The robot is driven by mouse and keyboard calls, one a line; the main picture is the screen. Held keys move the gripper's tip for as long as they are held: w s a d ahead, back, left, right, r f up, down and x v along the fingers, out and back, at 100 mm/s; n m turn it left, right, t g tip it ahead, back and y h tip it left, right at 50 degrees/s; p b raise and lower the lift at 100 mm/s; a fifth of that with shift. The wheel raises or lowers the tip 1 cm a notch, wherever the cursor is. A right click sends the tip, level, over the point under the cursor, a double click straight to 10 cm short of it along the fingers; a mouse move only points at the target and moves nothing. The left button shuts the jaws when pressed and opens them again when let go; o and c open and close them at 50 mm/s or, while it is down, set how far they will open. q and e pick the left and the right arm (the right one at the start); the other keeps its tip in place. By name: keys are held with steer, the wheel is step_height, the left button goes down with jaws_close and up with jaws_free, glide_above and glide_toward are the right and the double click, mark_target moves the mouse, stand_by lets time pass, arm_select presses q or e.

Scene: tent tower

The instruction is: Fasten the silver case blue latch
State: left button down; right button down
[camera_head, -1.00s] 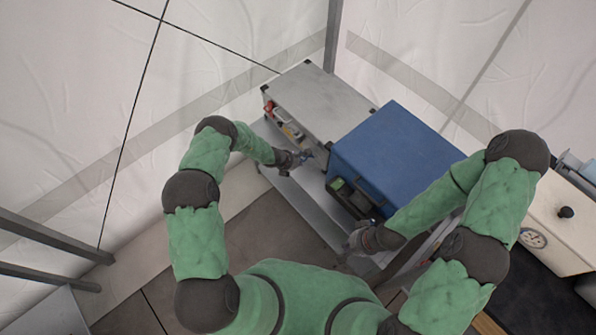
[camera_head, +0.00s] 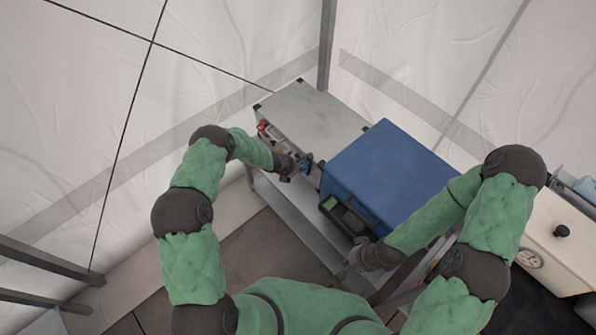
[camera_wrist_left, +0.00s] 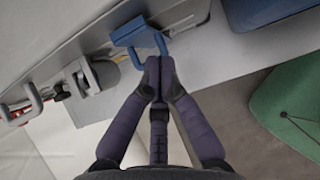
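The silver case (camera_head: 312,112) stands on a grey bench beside a large blue case. Its blue latch (camera_wrist_left: 136,34) shows in the left wrist view, with a blue wire loop hanging down from its plate. My left gripper (camera_wrist_left: 158,70) has its fingertips together at the lower end of this loop. I cannot tell whether the loop is pinched between them. In the head view my left gripper (camera_head: 304,168) is at the silver case's front face and partly hides the latch. My right gripper (camera_head: 346,268) is in front of the blue case, and its fingers are too small to read.
A grey metal latch (camera_wrist_left: 88,77) and a red latch (camera_wrist_left: 22,108) sit left of the blue one. The blue case (camera_head: 388,172) with a black handle stands close on the right. A white box with a gauge (camera_head: 545,240) is at far right.

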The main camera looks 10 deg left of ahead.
arm_select(q)
steer(key=shift+r, duration=0.1)
stand_by(0.5)
steer(key=v, duration=1.1)
steer(key=shift+s+r, duration=0.15)
steer(key=shift+r, duration=0.2)
steer(key=shift+a, duration=0.1)
steer(key=s+d+f+m+g, duration=0.1)
steer(key=s+d+m, duration=0.1)
steer(key=s+m, duration=0.6)
steer(key=s+d+f+m+g, duration=0.1)
steer(key=s+d+m+g, duration=0.1)
steer(key=s+m, duration=0.7)
steer(key=s+d+f+m+g, duration=0.2)
steer(key=s+d+m, duration=0.2)
steer(key=s+m, duration=0.5)
steer(key=s, duration=0.3)
steer(key=shift+s, duration=0.4)
stand_by(0.5)
